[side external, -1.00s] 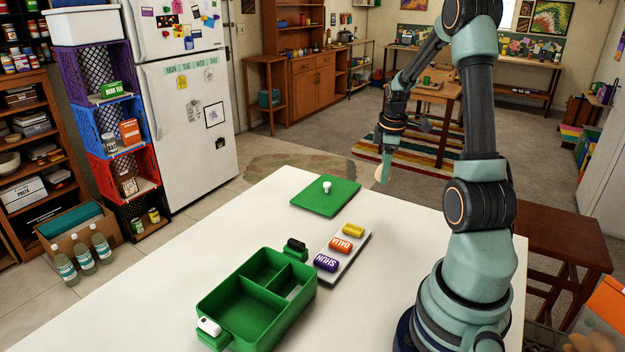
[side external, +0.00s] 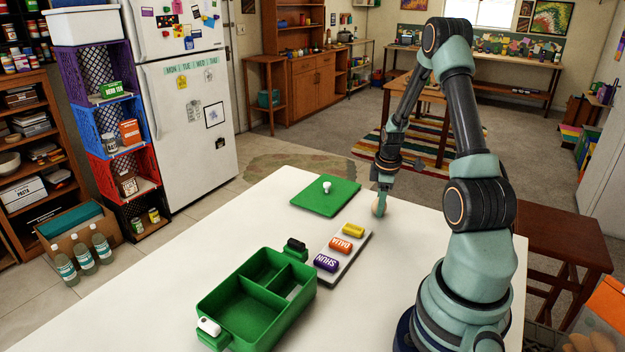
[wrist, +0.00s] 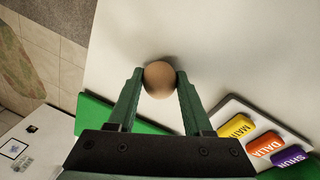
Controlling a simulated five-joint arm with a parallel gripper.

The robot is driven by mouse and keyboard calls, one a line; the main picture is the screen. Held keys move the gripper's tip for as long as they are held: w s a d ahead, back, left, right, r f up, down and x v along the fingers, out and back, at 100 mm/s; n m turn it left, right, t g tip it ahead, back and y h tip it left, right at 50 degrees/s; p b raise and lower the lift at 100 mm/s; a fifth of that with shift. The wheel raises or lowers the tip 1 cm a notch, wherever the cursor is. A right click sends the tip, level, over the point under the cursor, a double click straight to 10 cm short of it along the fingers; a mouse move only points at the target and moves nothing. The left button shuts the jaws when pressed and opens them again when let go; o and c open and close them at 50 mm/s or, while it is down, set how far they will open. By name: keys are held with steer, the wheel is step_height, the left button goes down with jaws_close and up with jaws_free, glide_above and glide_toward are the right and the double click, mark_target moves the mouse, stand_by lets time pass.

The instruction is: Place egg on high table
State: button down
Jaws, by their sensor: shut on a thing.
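The brown egg (side external: 379,208) is at the far right part of the white table (side external: 190,260), on or just above its top; I cannot tell if it touches. My gripper (side external: 382,196) points down at it and is shut on it. In the wrist view the egg (wrist: 159,79) sits between the two green fingertips (wrist: 159,84), with the white tabletop behind it and a soft shadow beside it.
A tray (side external: 350,262) with yellow, orange and purple labelled blocks and a green divided box (side external: 213,305) stand nearer. A lower brown table (side external: 560,235) is at the right. White surface around the egg is clear.

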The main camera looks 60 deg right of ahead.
steer(key=shift+c, duration=1.6)
jaws_free()
steer(key=shift+f, duration=0.1)
step_height(320, 180, up, 12)
steer(key=s+a, duration=0.1)
steer(key=w+a+r+m+t, duration=0.1)
steer(key=w+a+r, duration=0.45)
steer(key=a, duration=0.35)
steer(key=s+a+r+m+t, duration=0.1)
steer(key=a+r, duration=0.2)
steer(key=a, duration=0.9)
steer(key=s+a+r+m+t+y, duration=0.1)
steer(key=a+r+m+t, duration=0.1)
steer(key=a, duration=1)
steer(key=shift+s+r+m+t, duration=0.15)
steer(key=shift+r+m+t, duration=0.15)
steer(key=shift+r, duration=0.6)
steer(key=shift+a, duration=0.1)
